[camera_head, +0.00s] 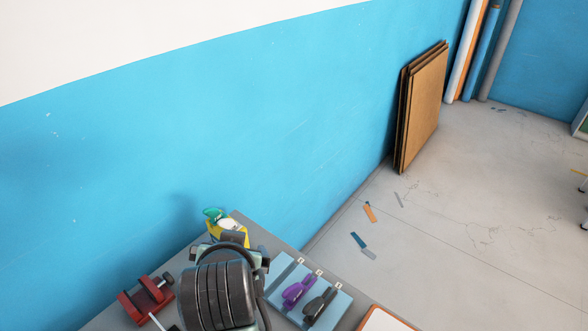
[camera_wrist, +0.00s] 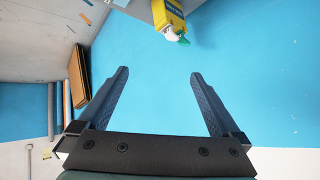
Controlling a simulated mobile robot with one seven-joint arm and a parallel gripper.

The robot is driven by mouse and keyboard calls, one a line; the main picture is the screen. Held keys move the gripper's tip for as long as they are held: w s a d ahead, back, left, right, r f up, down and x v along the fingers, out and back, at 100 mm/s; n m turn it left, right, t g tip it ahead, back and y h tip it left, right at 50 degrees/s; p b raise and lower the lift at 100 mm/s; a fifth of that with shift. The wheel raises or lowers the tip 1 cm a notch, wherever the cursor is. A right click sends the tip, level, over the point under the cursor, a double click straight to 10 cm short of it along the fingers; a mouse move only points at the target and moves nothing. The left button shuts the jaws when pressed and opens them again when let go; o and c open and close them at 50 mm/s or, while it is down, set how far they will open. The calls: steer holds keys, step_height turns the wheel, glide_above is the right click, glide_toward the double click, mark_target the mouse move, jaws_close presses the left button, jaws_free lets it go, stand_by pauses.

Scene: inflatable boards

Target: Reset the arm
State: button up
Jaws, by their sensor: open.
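My gripper (camera_wrist: 158,88) is open and empty in the wrist view, its two dark fingers spread wide in front of the blue wall. In the head view my dark, ribbed arm stands over the grey table at the bottom, and it hides the gripper's fingers. A yellow bottle (camera_wrist: 168,14) with a green and white top shows at the top of the wrist view, beyond the fingertips and apart from them. The same bottle (camera_head: 233,236) stands at the table's far corner in the head view, partly hidden by my arm.
A red tool (camera_head: 146,300) lies left of my arm. A light blue board (camera_head: 334,304) with a purple tool (camera_head: 299,290) and a black tool (camera_head: 320,305) lies to the right. Brown panels (camera_head: 422,105) lean against the blue wall. Scraps (camera_head: 369,212) lie on the mostly open floor.

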steer(key=w+d+r+t+b, duration=0.15)
steer(key=r+t, duration=0.25)
steer(key=r, duration=0.5)
steer(key=d+r+t, duration=0.3)
steer(key=r, duration=0.5)
steer(key=d+r+t+b, duration=0.15)
steer(key=r+t, duration=0.25)
steer(key=r, duration=0.5)
steer(key=s+d+r+t+h, duration=0.1)
steer(key=s+d+r+t, duration=0.1)
steer(key=s+r, duration=0.4)
steer(key=s+d+r+n+t+h, duration=0.1)
steer(key=s+d+r+t, duration=0.1)
steer(key=s+r+t, duration=0.3)
step_height(320, 180, up, 5)
steer(key=shift+s+d+f, duration=0.2)
steer(key=shift+s+d, duration=0.1)
steer(key=shift+s, duration=0.05)
steer(key=shift+c, duration=0.2)
